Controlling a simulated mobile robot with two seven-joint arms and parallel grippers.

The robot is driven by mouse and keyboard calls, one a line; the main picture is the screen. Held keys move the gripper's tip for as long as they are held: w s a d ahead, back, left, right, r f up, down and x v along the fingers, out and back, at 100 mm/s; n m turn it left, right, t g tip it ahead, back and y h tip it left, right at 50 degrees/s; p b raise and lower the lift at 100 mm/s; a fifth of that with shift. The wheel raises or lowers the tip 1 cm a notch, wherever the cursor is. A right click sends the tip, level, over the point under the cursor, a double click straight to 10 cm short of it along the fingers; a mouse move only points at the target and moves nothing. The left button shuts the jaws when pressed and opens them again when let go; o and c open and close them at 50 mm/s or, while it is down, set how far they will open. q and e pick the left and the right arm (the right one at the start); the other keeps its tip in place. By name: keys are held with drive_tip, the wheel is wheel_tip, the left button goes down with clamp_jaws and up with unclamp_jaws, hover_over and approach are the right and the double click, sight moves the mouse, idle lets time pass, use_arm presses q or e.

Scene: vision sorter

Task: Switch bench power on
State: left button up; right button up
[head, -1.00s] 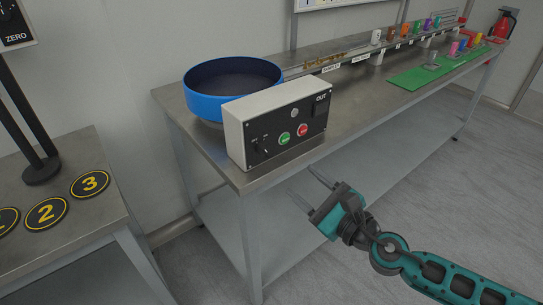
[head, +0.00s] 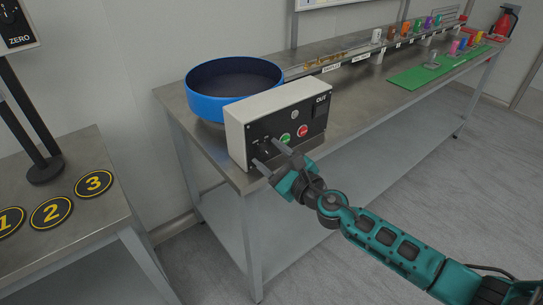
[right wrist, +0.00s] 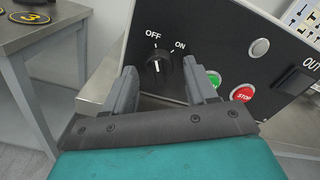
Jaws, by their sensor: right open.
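The control box (head: 238,128) is pale with a black front panel and stands at the near end of the steel bench. Its black rotary knob (right wrist: 158,64), below the OFF and ON labels, shows in the right wrist view; I cannot tell surely which label it points to. My right gripper (head: 272,156) is open in front of the panel's lower left. In the right wrist view its two fingers (right wrist: 161,88) stand either side of the knob, with gaps visible. In the head view the fingers partly hide the knob area. My left gripper is not in view.
Green (right wrist: 214,77) and red STOP (right wrist: 242,93) buttons sit right of the knob, close to the right finger. A blue round bowl (head: 205,103) stands behind the box. A separate table with numbered discs (head: 51,213) is at the left.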

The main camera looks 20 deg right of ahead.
drive_tip(key=shift+c, duration=0.5)
drive_tip(key=c, duration=0.9)
drive_tip(key=shift+m, duration=0.3)
drive_tip(key=m, duration=1)
drive_tip(key=shift+s+a+m, duration=0.15)
drive_tip(key=shift+a+m, duration=0.15)
drive_tip(key=shift+m, duration=0.4)
drive_tip(key=o, duration=1)
